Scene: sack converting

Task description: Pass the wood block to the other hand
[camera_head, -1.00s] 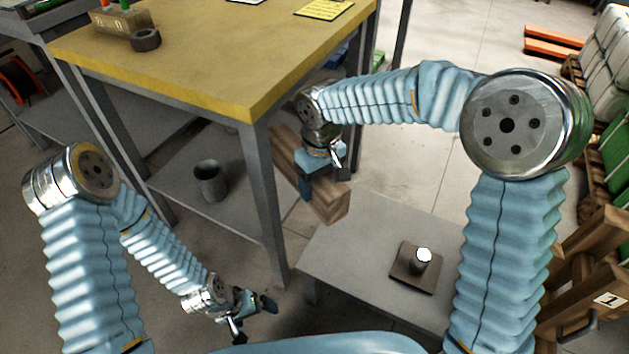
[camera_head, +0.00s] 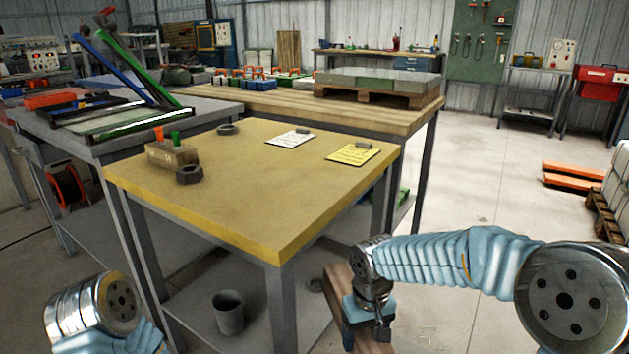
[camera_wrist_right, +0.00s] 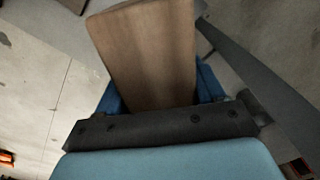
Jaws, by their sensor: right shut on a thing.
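The wood block (camera_head: 339,285) is a long brown beam at the bottom middle of the head view, beside the near right leg of the yellow-topped table. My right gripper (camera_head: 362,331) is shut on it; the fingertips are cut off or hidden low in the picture. In the right wrist view the block (camera_wrist_right: 150,55) stands out between the two blue fingers (camera_wrist_right: 160,95), one on each side. My left gripper is out of the head view; only part of my left arm shows at the lower left.
The yellow-topped table (camera_head: 235,205) bears a small wooden holder (camera_head: 172,156), dark nuts, a white sheet (camera_head: 290,138) and a yellow sheet (camera_head: 353,154). A grey cup (camera_head: 228,313) stands on its lower shelf. Open floor (camera_head: 480,200) lies to the right.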

